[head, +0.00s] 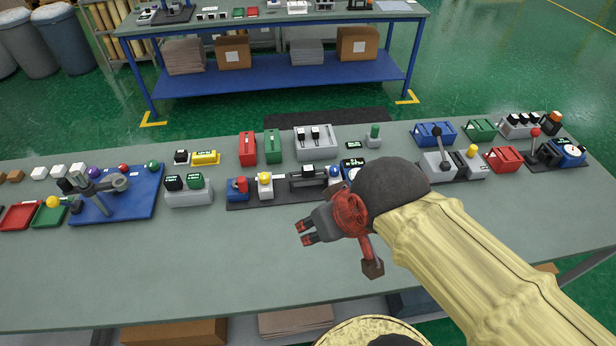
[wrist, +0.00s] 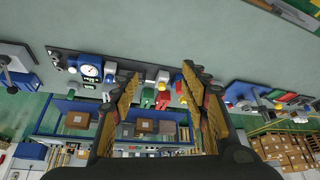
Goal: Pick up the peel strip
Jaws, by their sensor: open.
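I cannot make out a peel strip for certain in either view; it may be too small to tell or hidden behind my arm. My gripper (head: 305,233) is open and empty above the front middle of the grey-green bench (head: 190,262), pointing left. In the wrist view my gripper (wrist: 162,76) shows its two fingers spread, with nothing between them. That view is turned, with the bench fixtures beyond the fingers.
A blue board (head: 135,205) with a grey clamp lies at the left. Red (head: 247,149) and green (head: 272,147) blocks, a grey switch box (head: 316,140) and lever fixtures (head: 438,162) line the bench's back and right. The bench's front left is clear.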

